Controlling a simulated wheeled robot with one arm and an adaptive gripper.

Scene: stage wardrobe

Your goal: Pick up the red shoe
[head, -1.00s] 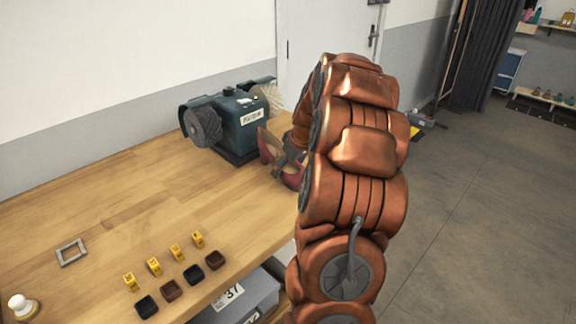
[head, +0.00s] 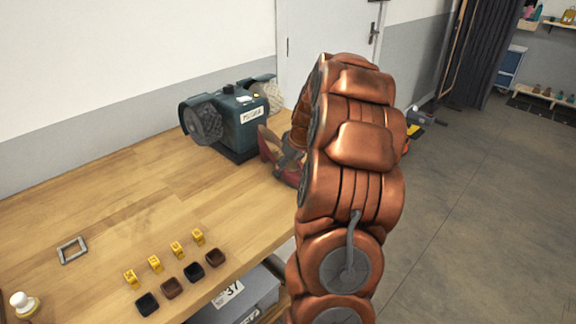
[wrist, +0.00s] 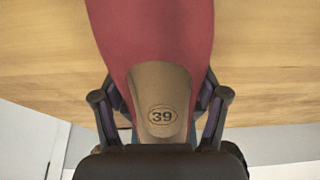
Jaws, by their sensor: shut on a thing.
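The red shoe (head: 268,146) is at the right end of the wooden workbench in the head view, partly hidden behind my copper arm. In the wrist view the red shoe (wrist: 195,38) fills the upper middle, with its tan insole marked 39 toward me. My gripper (wrist: 160,108) has a finger on each side of the shoe and is shut on it. In the head view my gripper (head: 290,160) is mostly hidden by my arm. I cannot tell whether the shoe touches the bench.
A dark bench machine (head: 232,120) with round brushes stands just behind the shoe. Several yellow tags (head: 155,264) and small dark trays (head: 172,288) lie on the bench (head: 120,200). A grey box (head: 245,298) sits below its front edge. The floor at right is mostly open.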

